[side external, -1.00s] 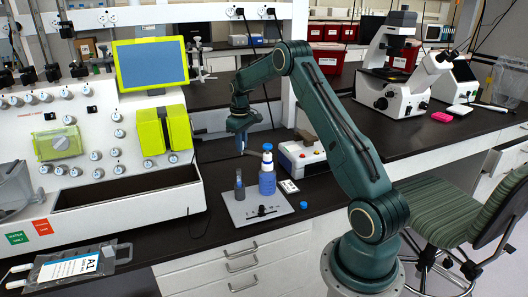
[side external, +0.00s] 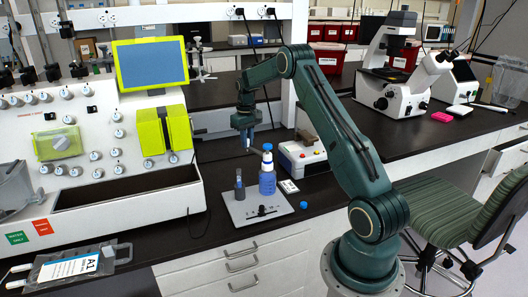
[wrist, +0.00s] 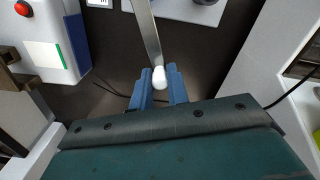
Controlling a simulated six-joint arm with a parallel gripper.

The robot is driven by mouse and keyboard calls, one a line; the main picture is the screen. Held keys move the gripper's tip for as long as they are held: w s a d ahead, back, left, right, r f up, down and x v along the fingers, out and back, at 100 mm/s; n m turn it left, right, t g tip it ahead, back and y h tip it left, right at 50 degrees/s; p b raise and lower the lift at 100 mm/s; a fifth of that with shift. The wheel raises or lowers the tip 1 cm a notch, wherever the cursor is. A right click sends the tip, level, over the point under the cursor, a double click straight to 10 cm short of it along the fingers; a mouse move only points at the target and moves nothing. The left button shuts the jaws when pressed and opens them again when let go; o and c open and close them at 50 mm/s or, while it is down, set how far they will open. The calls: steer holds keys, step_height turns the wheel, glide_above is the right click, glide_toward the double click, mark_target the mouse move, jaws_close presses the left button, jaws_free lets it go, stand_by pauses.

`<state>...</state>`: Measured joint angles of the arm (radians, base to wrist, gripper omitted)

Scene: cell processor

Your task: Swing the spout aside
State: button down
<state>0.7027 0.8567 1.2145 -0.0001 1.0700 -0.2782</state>
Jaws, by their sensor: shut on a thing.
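The spout (wrist: 147,34) is a long grey metal bar with a white tip in the wrist view, running in from the top edge. My gripper (wrist: 160,78) is shut on the spout, with the white tip between its blue fingers. In the side view, my gripper (side external: 248,145) is beside the upper part of a blue bottle (side external: 267,183) with a white top, to its left and above the plate. The spout appears there only as a short grey piece (side external: 255,151) by the bottle's top. The fingers hide its end.
The bottle stands on a light grey plate (side external: 238,213) with a dark grey vial (side external: 239,188). A blue cap (side external: 303,205) lies right of the plate. A large white machine (side external: 100,150) stands left.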

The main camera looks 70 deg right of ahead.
steer(key=c, duration=1.4)
jaws_free()
steer(key=shift+o, duration=0.2)
steer(key=shift+r, duration=3)
